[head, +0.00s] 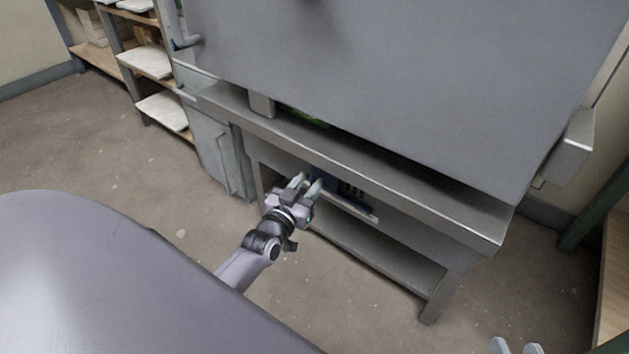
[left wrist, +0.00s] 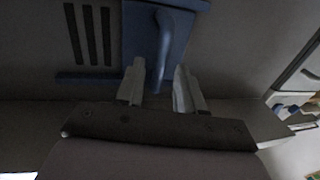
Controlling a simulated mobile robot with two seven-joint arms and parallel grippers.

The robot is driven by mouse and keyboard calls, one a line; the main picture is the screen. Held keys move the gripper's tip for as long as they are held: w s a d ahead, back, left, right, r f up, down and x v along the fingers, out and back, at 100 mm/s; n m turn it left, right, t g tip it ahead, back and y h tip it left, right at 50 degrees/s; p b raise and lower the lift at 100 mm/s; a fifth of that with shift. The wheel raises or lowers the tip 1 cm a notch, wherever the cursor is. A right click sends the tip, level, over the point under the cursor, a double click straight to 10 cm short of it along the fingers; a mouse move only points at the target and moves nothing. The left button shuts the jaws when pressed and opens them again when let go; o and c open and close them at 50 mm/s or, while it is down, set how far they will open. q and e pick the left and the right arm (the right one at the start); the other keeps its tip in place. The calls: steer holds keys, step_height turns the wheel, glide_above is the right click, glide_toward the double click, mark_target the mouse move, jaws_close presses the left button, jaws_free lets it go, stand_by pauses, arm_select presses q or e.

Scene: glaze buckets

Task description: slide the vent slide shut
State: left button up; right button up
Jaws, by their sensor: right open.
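The vent slide (head: 320,179) is a blue plate under the grey bench, left of the dark vent slots (head: 351,189) in the head view. In the left wrist view the blue plate (left wrist: 176,35) stands to the right of the dark slots (left wrist: 89,35), which are uncovered. A curved blue handle (left wrist: 160,50) sticks out from the plate. My left gripper (head: 309,183) is at the slide. In the left wrist view its fingers (left wrist: 158,88) stand open on both sides of the handle, with gaps showing. My right gripper (head: 515,347) shows only its open fingertips at the bottom right.
A large grey box-shaped unit (head: 400,80) rests above the bench (head: 370,165), whose edge overhangs my left gripper. A lower shelf (head: 375,258) runs below. A grey bin (head: 215,150) and shelving (head: 150,65) stand at left. The floor (head: 110,150) at left is clear.

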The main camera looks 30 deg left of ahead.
mark_target(319, 175)
arm_select(q)
steer(key=shift+w+a+b, duration=0.15)
steer(key=shift+w+b, duration=0.3)
steer(key=shift+w, duration=1)
arm_select(e)
steer(key=shift+s+d+n+t, duration=0.15)
steer(key=shift+d+n+t, duration=0.15)
steer(key=shift+d, duration=0.1)
